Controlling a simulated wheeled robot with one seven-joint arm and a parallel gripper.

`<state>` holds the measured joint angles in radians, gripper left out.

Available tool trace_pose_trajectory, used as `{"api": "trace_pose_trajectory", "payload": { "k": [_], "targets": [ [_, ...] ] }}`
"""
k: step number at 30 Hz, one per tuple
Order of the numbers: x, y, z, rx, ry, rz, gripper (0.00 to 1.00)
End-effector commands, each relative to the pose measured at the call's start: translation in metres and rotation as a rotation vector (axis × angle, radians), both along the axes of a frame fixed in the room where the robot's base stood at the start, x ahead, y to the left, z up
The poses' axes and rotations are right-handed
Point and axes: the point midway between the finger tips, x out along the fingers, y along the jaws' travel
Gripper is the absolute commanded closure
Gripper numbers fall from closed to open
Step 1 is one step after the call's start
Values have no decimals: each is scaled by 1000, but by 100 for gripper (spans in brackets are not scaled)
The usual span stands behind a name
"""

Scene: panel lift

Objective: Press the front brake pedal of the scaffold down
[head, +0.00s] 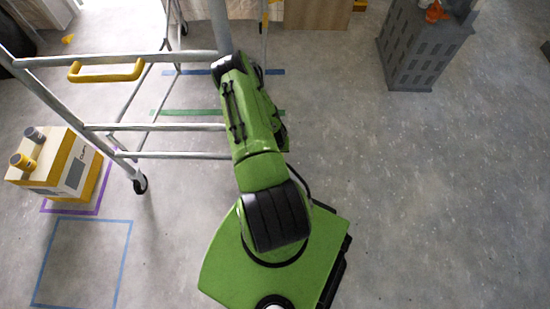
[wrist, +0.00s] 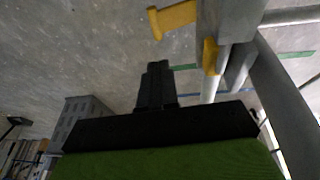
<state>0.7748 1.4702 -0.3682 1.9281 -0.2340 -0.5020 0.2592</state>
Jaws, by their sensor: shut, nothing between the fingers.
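The scaffold (head: 155,128) is a grey tube frame on castors at the left in the head view. In the wrist view its grey post (wrist: 228,25) stands at the upper right. A yellow pedal-like lever (wrist: 173,19) sticks out left from this post, and a smaller yellow piece (wrist: 210,57) sits lower on it. I cannot tell whether the lever is up or down. My gripper (wrist: 157,66) is shut and empty, its black fingertips apart from the lever, just below it in the picture. In the head view my green arm hides the gripper and the lever.
A yellow handle (head: 105,72) is on the scaffold frame. A white and yellow box (head: 62,165) stands by the left castor (head: 140,184). A grey cabinet (head: 420,50) stands at the upper right, also in the wrist view (wrist: 77,118). The floor at right is clear.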

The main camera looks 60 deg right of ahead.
Motion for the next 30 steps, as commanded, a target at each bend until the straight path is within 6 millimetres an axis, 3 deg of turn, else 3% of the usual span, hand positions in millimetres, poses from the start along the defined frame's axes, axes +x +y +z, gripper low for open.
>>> {"api": "trace_pose_trajectory", "payload": {
  "k": [5,21,25,30],
  "targets": [
    [1,-1,-4,2,1,2,100],
    [5,-29,-112,2,2,3,100],
    [2,-30,-129,3,1,3,100],
    [1,-31,-135,3,0,2,100]
  ]
}}
